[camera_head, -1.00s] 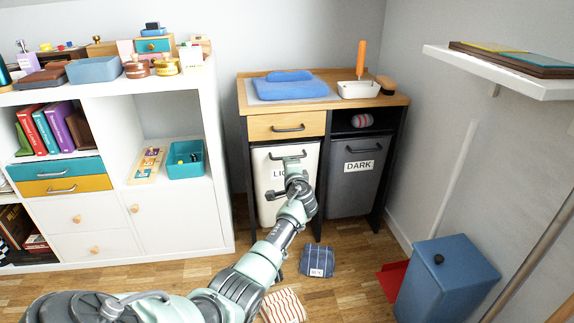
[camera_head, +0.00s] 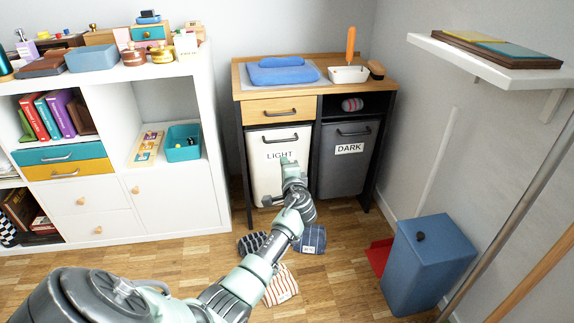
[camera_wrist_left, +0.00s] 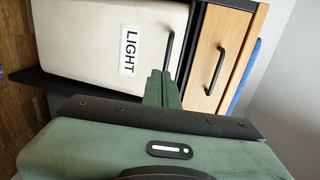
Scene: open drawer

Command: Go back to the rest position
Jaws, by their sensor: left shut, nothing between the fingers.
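My left gripper (camera_head: 288,165) is in front of the white bin (camera_head: 262,172) labelled LIGHT, below its dark handle (camera_head: 281,140). The two green fingers are together with nothing between them; they also show in the left wrist view (camera_wrist_left: 160,88). In that view the bin (camera_wrist_left: 95,30) lies beyond the fingers, with its label and handle clear of them. In the head view my left forearm and gripper cover part of the bin's lower right side. My right gripper is not in view.
A grey bin (camera_head: 346,170) labelled DARK stands right of the white one. Cloths lie on the floor before the bins: striped (camera_head: 280,286), dark (camera_head: 252,242), blue (camera_head: 313,240). A white shelf unit (camera_head: 215,130) stands left, a blue container (camera_head: 430,265) right.

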